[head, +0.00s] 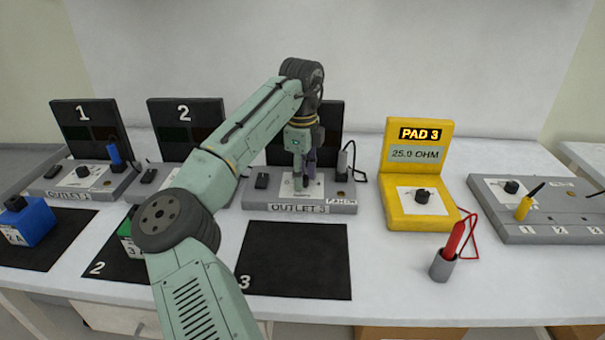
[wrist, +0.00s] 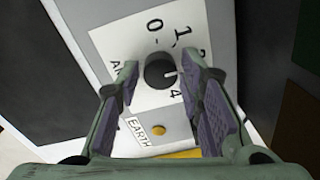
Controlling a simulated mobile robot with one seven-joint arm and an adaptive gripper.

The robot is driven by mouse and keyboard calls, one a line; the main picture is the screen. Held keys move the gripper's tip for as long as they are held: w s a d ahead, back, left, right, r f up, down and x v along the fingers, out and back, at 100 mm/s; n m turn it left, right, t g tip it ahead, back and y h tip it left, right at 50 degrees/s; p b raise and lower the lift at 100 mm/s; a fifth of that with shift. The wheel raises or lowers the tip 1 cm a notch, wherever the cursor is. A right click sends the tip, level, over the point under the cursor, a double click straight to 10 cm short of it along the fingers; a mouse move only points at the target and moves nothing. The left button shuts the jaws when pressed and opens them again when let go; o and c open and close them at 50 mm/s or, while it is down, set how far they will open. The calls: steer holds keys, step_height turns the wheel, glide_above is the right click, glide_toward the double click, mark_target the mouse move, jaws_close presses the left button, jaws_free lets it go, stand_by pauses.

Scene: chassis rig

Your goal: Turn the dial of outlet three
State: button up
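Outlet three (head: 335,207) is a grey box labelled OUTLET 3, with a dark upright panel behind it. In the head view my gripper (head: 303,178) points down over its white dial plate and hides most of the dial. In the wrist view the black round dial (wrist: 159,70) sits on the white plate (wrist: 112,48), with the marks 0, 1 and 4 around it. Its white pointer line faces right. My gripper (wrist: 160,72) is open, with one finger on each side of the dial. A gap shows on the left; contact on the right is unclear.
A black plug on a cable (head: 343,164) stands at the outlet's right end and a small black switch (head: 262,181) at its left. A yellow meter box (head: 430,210), a red probe in a holder (head: 443,265) and the black mat 3 (head: 295,262) are nearby.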

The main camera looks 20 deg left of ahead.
jaws_close()
steer(key=shift+n+p, duration=0.3)
steer(key=n+p, duration=0.2)
steer(key=shift+r+n, duration=0.15)
steer(key=shift+n, duration=0.15)
steer(key=n+p, duration=0.1)
steer(key=n, duration=0.2)
steer(key=shift+n, duration=0.4)
steer(key=n, duration=0.8)
steer(key=shift+n, duration=0.3)
